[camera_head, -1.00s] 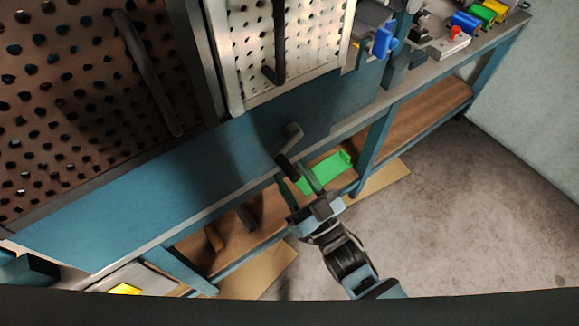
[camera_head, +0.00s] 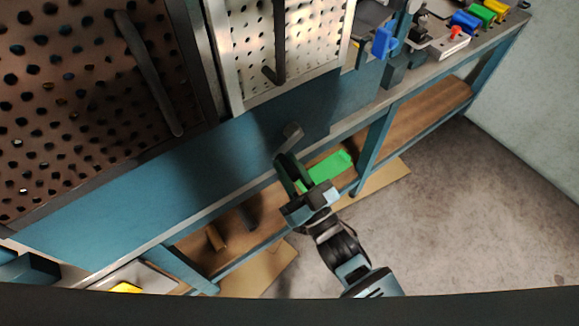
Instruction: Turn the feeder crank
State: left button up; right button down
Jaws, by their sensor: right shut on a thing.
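The feeder crank (camera_head: 293,132) sticks out from the blue front panel of the machine, its pale arm showing above my gripper. Its dark handle is mostly hidden between the fingers. My right gripper (camera_head: 289,165) comes up from below and is shut on the crank handle. My left gripper is not in view.
Two perforated guard doors (camera_head: 90,100) with dark bar handles stand at the upper left. A green tray (camera_head: 330,166) lies on the wooden lower shelf behind my gripper. Blue, green and yellow parts sit on the bench at the upper right. The floor at right is clear.

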jog(key=shift+f, duration=0.1)
jog(key=shift+w+d+f+n+g+y+b, duration=0.15)
jog(key=shift+d+f+n+g+y, duration=0.15)
jog(key=shift+n, duration=0.6)
jog(key=shift+w+d+f+n+g+y+b, duration=0.15)
jog(key=shift+n+g+y, duration=0.2)
jog(key=shift+n, duration=0.55)
jog(key=d+n+g+y, duration=0.1)
jog(key=n, duration=0.2)
jog(key=w+f+n+g, duration=0.1)
jog(key=n+g, duration=0.1)
jog(key=n, duration=0.2)
jog(key=w+d+n+g+y, duration=0.1)
jog(key=n, duration=0.3)
jog(key=shift+d+f+g+y, duration=0.35)
jog(key=shift+f, duration=0.05)
jog(key=shift+n, duration=0.3)
jog(key=c, duration=1.3)
grip_release()
jog(key=shift+o, duration=0.2)
